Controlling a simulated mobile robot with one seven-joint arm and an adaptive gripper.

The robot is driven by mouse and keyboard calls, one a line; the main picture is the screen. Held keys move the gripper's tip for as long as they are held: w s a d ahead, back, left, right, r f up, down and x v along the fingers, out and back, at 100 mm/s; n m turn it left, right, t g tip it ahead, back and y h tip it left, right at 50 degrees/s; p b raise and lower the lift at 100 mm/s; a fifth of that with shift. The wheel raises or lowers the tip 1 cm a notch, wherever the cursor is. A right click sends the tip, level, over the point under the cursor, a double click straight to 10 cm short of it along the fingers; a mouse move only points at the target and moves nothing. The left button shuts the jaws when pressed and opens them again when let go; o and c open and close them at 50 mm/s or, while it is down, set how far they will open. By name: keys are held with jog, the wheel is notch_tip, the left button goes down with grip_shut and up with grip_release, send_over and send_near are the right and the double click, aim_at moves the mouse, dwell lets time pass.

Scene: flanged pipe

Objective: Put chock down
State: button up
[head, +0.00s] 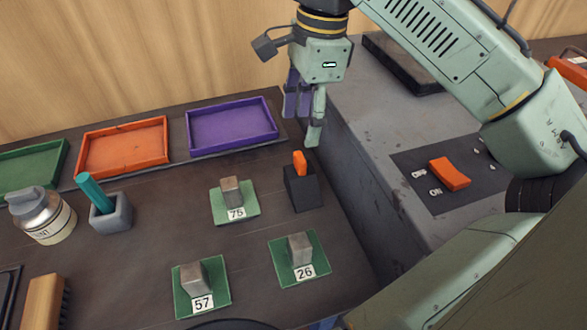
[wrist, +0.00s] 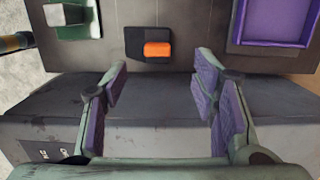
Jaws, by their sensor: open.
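A black block with an upright orange tab (head: 300,163) stands on the dark bench; it looks like the chock, though no label confirms this. Its dark body (head: 303,192) rests on the bench near the right edge. In the wrist view the orange tab (wrist: 157,49) shows beyond my fingertips, in front of the dark body. My gripper (head: 305,115) hangs above the bench's right edge, behind and above the block, apart from it. In the wrist view my gripper (wrist: 163,75) has its purple-padded fingers spread wide with nothing between them.
Grey blocks stand on green plates numbered 75 (head: 231,190), 57 (head: 196,278) and 26 (head: 301,249). A purple tray (head: 190,133), orange tray (head: 82,158) and green tray (head: 62,152) line the back. A grey machine surface (head: 355,125) with an orange switch (head: 450,174) lies right.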

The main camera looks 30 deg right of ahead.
aim_at(300, 157)
jog(key=f, duration=0.2)
jog(key=shift+s+a+f, duration=0.1)
jog(key=shift+s+f, duration=0.1)
jog(key=shift+f, duration=0.1)
jog(key=shift+w+a+f+p, duration=0.1)
jog(key=shift+f+p, duration=0.2)
jog(key=shift+f, duration=0.75)
jog(key=shift+s+a+f+p, duration=0.1)
jog(key=shift+f+p, duration=0.15)
jog(key=shift+f, duration=0.8)
jog(key=shift+w+a+f+p, duration=0.1)
jog(key=shift+f+p, duration=0.2)
jog(key=shift+f, duration=0.75)
jog(key=shift+c, duration=0.3)
grip_shut()
